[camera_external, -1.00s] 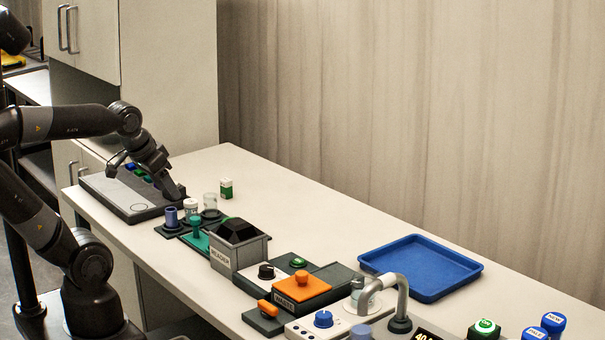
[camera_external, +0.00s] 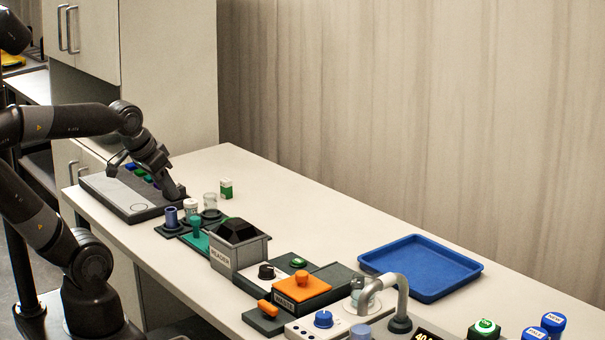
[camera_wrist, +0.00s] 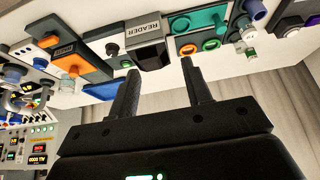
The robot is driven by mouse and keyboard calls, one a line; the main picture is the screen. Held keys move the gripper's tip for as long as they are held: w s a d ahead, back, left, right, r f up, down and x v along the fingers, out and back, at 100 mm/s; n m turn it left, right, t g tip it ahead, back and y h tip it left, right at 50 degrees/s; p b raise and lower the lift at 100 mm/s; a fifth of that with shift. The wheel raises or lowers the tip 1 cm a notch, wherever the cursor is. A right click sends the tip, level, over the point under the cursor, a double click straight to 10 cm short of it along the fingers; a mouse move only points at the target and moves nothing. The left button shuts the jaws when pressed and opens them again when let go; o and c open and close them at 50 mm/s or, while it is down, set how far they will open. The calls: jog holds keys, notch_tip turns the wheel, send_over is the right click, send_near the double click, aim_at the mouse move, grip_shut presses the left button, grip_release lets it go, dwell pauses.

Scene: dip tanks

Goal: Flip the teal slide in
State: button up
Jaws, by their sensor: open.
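A teal part with an upright teal post (camera_external: 195,226) stands beside the reader box in the external view. In the wrist view a teal plate (camera_wrist: 180,22) shows just right of the reader, with ring-shaped parts near it. Small blue, green and teal pieces (camera_external: 140,172) also sit on the dark sloped panel (camera_external: 112,190), partly hidden by my arm. I cannot tell for certain which teal part is the slide. My gripper (camera_external: 176,189) is low by the panel's right end. In the wrist view my gripper (camera_wrist: 162,68) is open, with nothing between its fingers.
The grey reader box (camera_external: 228,258) with a black top stands right of the teal part. Blue and white cylinders (camera_external: 190,207) and a green-and-white bottle (camera_external: 226,188) are close by. An orange block (camera_external: 302,289) and a blue tray (camera_external: 420,268) lie farther right. The back of the bench is clear.

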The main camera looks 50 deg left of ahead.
jog(key=shift+w+a, duration=0.15)
jog(key=shift+w, duration=0.15)
jog(key=shift+c, duration=0.6)
jog(key=w+a+n, duration=0.1)
jog(key=w, duration=0.1)
jog(key=w+a+n+g, duration=0.2)
jog(key=w+n, duration=0.1)
jog(key=shift+w+a+r, duration=0.3)
jog(key=shift+w+a, duration=0.05)
jog(key=c, duration=0.8)
jog(key=w+a+n, duration=0.1)
jog(key=w+a+n+g, duration=0.1)
jog(key=w+a, duration=0.1)
jog(key=w+a+f+n+g+h, duration=0.1)
jog(key=w, duration=0.1)
jog(key=shift+a+f, duration=0.1)
jog(key=shift+a, duration=0.2)
grip_shut()
jog(key=w+a+f+n+g+h, duration=0.1)
jog(key=w+a+f+n, duration=0.2)
jog(key=a, duration=0.4)
jog(key=w+a+f+n+g+h, duration=0.1)
jog(key=w+a+f+n+h, duration=0.1)
jog(key=w+a+f+n, duration=0.2)
jog(key=a+f, duration=0.1)
jog(key=a, duration=0.2)
jog(key=shift+w+f+n+g, duration=0.15)
jog(key=shift+w+n+g, duration=0.05)
jog(key=shift+n+g, duration=0.2)
